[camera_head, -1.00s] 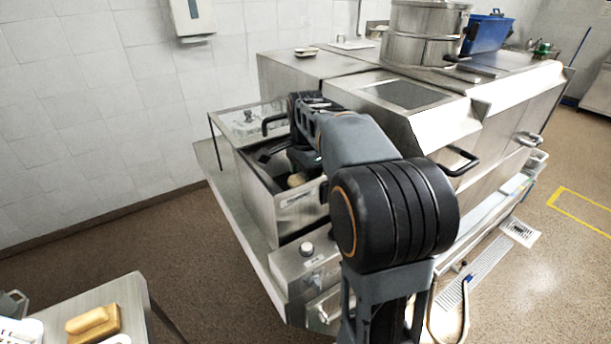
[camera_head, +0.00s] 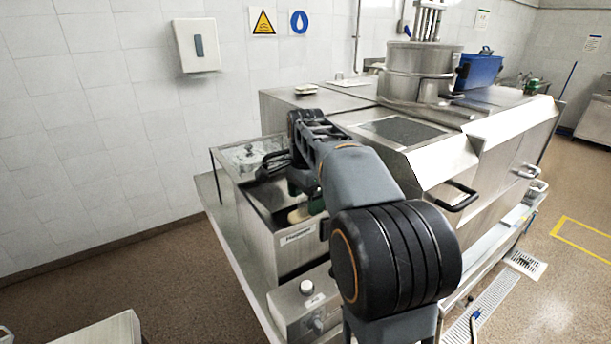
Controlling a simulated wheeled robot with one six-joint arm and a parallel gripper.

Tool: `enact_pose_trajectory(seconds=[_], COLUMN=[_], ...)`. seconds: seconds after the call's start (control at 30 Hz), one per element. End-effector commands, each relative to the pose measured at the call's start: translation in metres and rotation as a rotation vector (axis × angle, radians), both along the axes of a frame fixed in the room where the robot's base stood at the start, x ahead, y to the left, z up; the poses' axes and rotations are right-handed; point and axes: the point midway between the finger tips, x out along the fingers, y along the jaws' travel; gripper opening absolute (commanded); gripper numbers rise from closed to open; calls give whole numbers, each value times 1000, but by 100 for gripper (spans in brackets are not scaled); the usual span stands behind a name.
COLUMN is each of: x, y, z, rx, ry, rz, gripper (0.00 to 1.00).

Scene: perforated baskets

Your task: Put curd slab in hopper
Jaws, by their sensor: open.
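The hopper (camera_head: 290,249) is an open-topped steel box with a label on its front, at the left end of the steel machine. My gripper (camera_head: 291,188) is at the hopper's mouth, mostly hidden behind my arm. It is open. A pale, cream-coloured piece (camera_head: 298,215), which looks like the curd slab, shows inside the hopper just below my gripper, close to the front wall. Part of it is hidden by my arm. I cannot tell whether it touches the gripper or rests on the bottom.
A clear lid (camera_head: 246,157) covers the area behind the hopper. A control box with a knob (camera_head: 307,287) stands in front. The large steel machine (camera_head: 480,160) fills the right side. A table corner (camera_head: 110,331) shows at lower left. The floor on the left is clear.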

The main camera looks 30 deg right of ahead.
Motion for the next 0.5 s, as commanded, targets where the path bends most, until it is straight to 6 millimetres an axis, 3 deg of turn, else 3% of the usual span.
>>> enact_pose_trajectory(seconds=[0.2, 0.5], x=[0, 0], y=[0, 0], z=[43, 74], rx=[-1, 0], ry=[-3, 0], rz=[0, 0], gripper=[84, 84])
